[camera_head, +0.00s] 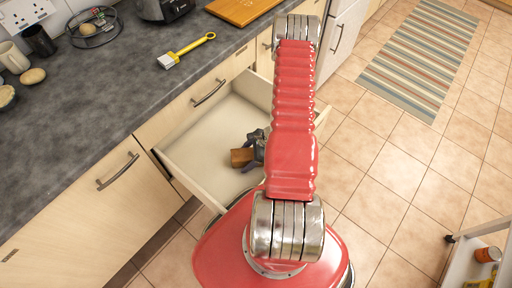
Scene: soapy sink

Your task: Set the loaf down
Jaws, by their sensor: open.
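The loaf (241,158) is a small brown block inside the open drawer (190,140), towards its right part. It appears to rest on the drawer's pale floor, though the contact is hard to see. My gripper (256,146) is dark and sits right beside the loaf, at its right. It is open. My red arm hides part of the gripper and the drawer's right part, so whether the jaws touch the loaf cannot be told.
The grey counter (100,110) runs along the left, with a yellow-handled brush (187,50), a wire rack (95,27), mugs (12,57) and a wooden board (242,8). A striped rug (420,55) lies on the tiled floor. A white trolley (470,262) stands at bottom right.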

